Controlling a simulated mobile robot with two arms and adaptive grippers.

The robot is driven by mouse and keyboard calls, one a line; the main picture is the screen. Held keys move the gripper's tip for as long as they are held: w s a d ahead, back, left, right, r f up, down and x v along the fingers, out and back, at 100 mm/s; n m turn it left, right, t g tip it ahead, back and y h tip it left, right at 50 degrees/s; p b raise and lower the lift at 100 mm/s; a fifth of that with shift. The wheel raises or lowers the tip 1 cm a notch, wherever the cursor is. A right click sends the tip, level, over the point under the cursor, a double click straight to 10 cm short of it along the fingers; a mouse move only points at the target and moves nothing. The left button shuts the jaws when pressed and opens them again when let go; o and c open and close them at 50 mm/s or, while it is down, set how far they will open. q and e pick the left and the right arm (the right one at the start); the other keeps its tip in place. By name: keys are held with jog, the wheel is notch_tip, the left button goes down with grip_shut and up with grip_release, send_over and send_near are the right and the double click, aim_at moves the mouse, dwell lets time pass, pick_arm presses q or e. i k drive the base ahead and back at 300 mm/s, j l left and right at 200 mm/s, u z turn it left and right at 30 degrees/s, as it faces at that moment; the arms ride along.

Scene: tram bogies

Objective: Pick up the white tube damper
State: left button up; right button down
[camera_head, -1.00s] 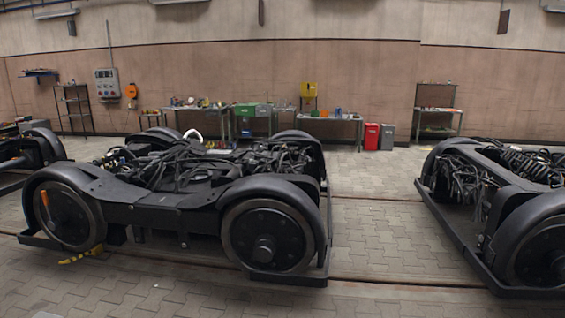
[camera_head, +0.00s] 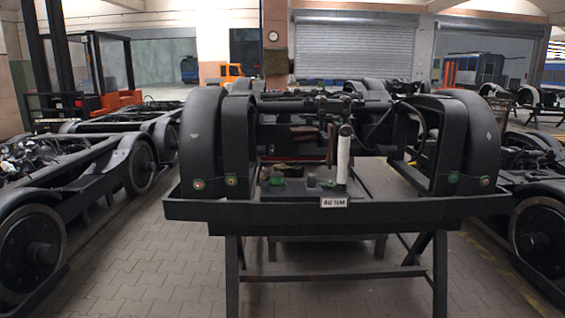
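A white tube damper (camera_head: 343,158) stands upright in the middle of a black bogie frame (camera_head: 230,208) straight ahead. Its lower end is near a green-marked block, just above a small white label plate (camera_head: 333,202). A dark fitting is at its upper end. Whether it is fastened there I cannot tell. Neither of my grippers is in view.
The bogie frame rests on black trestle legs (camera_head: 232,275). More bogies stand close on the left (camera_head: 90,190) and right (camera_head: 540,222). A forklift (camera_head: 110,98) is at the back left. Paved floor (camera_head: 150,265) is clear in front and to the left.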

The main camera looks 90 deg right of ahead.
aim_at(344, 139)
jog(key=z, duration=3.2)
jog(key=i+l+u, duration=0.1)
jog(key=i+l, duration=0.25)
jog(key=i, duration=0.25)
jog(key=i+l+u, duration=0.1)
jog(key=i+l, duration=0.35)
jog(key=i, duration=0.15)
